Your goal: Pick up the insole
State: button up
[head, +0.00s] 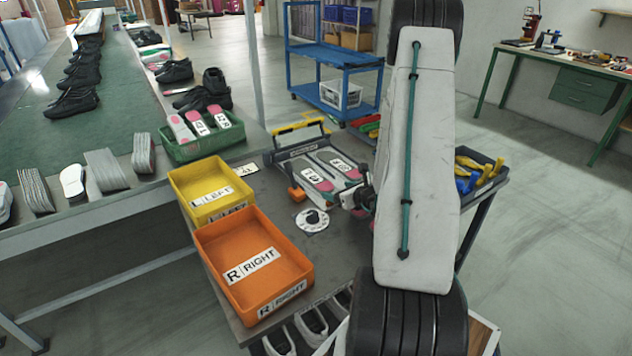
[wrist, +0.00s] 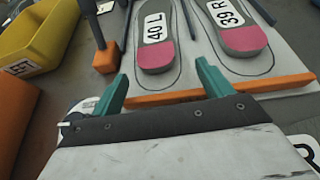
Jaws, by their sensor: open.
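Two grey insoles with pink heels lie side by side on a pale board (wrist: 290,88) with drawn foot outlines. The left insole (wrist: 158,54) is marked 40 L and the right insole (wrist: 244,38) is marked 39 R. They also show in the head view, the left insole (head: 316,182) and the right insole (head: 350,174). My gripper (wrist: 162,70) is open and empty. Its teal fingers are spread to either side of the 40 L heel in the wrist view, at the board's orange front edge. Whether they touch anything cannot be told.
A yellow LEFT bin (head: 222,203) and an orange RIGHT bin (head: 303,262) stand left of the board. A green crate (head: 196,146) with more insoles is behind. An orange-based post (wrist: 104,58) stands close left of the gripper. A round white disc (head: 312,220) lies in front.

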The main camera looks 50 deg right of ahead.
aim_at(326, 187)
jog(key=x, duration=0.4)
jog(key=shift+w+a, duration=0.2)
jog(key=shift+w, duration=0.3)
jog(key=c, duration=1.1)
jog(key=shift+o, duration=0.2)
jog(key=shift+r, duration=0.1)
